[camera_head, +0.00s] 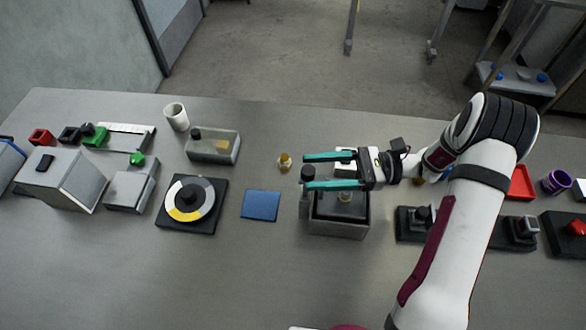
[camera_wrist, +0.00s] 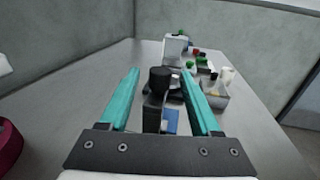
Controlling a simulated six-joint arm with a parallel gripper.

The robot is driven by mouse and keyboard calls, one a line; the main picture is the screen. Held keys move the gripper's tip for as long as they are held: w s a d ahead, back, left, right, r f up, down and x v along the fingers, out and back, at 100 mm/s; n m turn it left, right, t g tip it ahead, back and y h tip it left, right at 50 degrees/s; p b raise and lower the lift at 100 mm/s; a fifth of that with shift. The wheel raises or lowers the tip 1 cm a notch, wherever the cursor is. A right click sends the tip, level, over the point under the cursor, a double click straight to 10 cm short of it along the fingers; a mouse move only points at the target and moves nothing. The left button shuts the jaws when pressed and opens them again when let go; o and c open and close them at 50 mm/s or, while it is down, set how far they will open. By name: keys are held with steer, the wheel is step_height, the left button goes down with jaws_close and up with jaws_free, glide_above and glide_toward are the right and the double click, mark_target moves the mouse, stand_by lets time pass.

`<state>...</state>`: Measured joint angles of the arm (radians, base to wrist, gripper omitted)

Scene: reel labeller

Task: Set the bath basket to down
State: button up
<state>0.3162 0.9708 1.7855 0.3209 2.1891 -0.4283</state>
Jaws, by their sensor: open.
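The bath (camera_head: 338,228) is an open grey metal box right of centre on the table. A dark upright post topped by a black knob (camera_head: 307,171) stands at its left side. My gripper (camera_head: 309,171) has teal fingers, is open and points left above the bath. The black knob lies between the fingertips in the head view. In the wrist view the knob (camera_wrist: 160,78) also shows between the open fingers (camera_wrist: 160,76), and I cannot tell whether either finger touches it.
A blue pad (camera_head: 260,205) and a dial with a yellow and grey ring (camera_head: 190,200) lie left of the bath. A small brass piece (camera_head: 285,162) stands just behind the pad. A black switch panel (camera_head: 468,229) sits right, beside my arm. Table in front is clear.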

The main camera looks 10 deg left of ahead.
mark_target(301, 173)
steer(key=a, duration=0.2)
steer(key=s+a, duration=0.1)
steer(key=a, duration=0.2)
jaws_close()
stand_by(1.4)
